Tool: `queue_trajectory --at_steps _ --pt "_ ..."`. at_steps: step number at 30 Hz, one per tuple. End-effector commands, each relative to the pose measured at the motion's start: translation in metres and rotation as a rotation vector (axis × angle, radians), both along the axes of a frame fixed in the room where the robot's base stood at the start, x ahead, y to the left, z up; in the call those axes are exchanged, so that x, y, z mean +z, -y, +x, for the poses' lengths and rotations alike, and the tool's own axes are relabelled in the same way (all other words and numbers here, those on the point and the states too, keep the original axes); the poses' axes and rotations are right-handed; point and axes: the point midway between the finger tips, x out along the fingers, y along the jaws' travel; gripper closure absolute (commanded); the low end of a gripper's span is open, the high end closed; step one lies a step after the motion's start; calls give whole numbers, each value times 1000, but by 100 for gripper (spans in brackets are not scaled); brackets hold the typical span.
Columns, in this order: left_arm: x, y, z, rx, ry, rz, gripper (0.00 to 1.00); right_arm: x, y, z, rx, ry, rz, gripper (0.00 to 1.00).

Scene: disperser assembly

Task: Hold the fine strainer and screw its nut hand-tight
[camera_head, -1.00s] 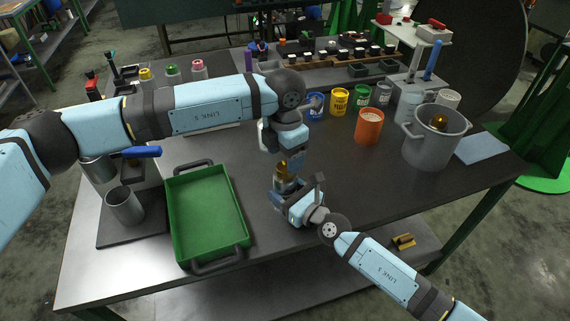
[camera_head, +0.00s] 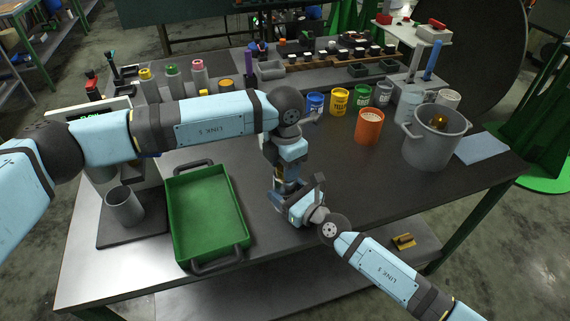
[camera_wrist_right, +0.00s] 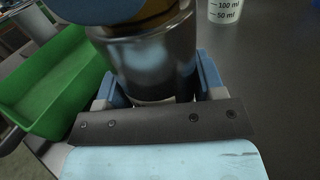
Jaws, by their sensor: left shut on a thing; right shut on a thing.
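The fine strainer shows in the right wrist view as a dark, shiny metal cylinder (camera_wrist_right: 155,65). My right gripper (camera_head: 285,193) is shut around its sides and holds it above the table. A brass-coloured nut (camera_wrist_right: 160,22) is at the strainer's top, mostly hidden under my left gripper. My left gripper (camera_head: 286,175) points down from above and is shut on the nut, right over my right gripper. In the head view the grippers hide nearly all of the strainer. How far the nut is threaded cannot be seen.
A green tray (camera_head: 241,205) lies left of the grippers, with a grey cup (camera_head: 124,206) further left. An orange cup (camera_head: 368,127) and a big grey pot (camera_head: 430,150) stand to the right. Paint cans (camera_head: 339,101) line the back. The table's front right is clear.

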Motion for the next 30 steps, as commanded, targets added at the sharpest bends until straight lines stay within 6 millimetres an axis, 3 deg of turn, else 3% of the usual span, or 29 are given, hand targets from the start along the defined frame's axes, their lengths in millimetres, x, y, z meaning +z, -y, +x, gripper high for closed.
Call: queue_trajectory --at_steps 11,30 --pt "0 0 1 -142 2 0 79 0 0 0 0 0 0 77" --pt "1 0 1 -732 2 0 79 0 0 0 0 0 0 77"
